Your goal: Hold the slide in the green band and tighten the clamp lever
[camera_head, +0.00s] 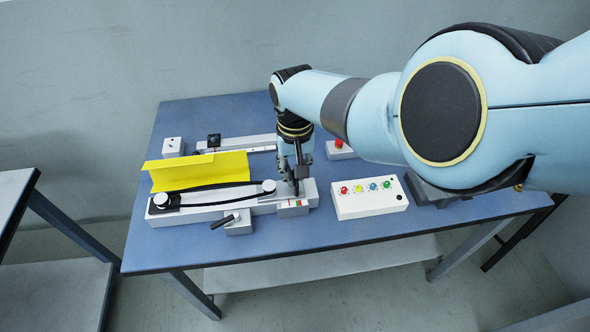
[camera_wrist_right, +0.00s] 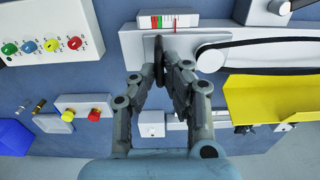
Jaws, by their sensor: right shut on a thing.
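My right gripper (camera_head: 297,180) points down at the right end of the pale slide rail (camera_head: 215,209). In the wrist view the gripper (camera_wrist_right: 164,62) is shut on a dark upright slide handle (camera_wrist_right: 159,50). A small white scale (camera_head: 292,204) with red and green bands lies in front of it. The clamp lever (camera_head: 222,221) is dark, on a grey block (camera_head: 239,225) left of the scale. My left gripper is not in view.
A yellow bent sheet (camera_head: 200,172) stands behind the rail beside a black belt. A white box (camera_head: 369,198) with several coloured knobs is to the right. A second rail (camera_head: 240,144) lies behind. The blue table (camera_head: 290,232) is clear along its front.

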